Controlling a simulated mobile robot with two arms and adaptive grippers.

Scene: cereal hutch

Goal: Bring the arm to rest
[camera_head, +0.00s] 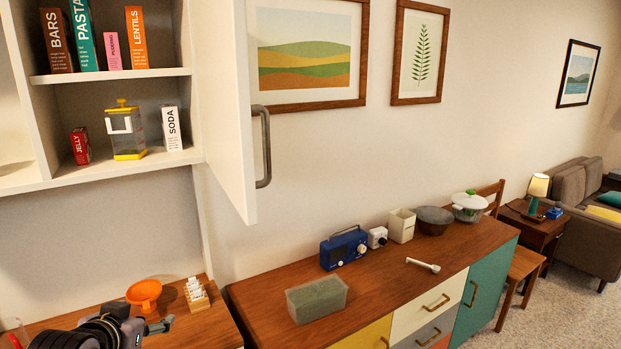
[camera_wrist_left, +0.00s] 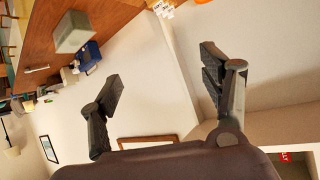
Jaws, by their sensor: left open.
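My left gripper (camera_head: 146,329) is at the bottom left in the head view, in front of the lower wooden counter, with part of my arm cut off by the frame edge. In the left wrist view the two fingers of the left gripper (camera_wrist_left: 165,90) stand wide apart with nothing between them. Behind the fingers are the pale wall and, at the upper left, the tilted wooden sideboard. My right gripper is not in either view.
An orange funnel (camera_head: 144,295) and a small rack (camera_head: 196,293) stand near the left gripper. An open cabinet door (camera_head: 228,110) with a dark handle hangs above.

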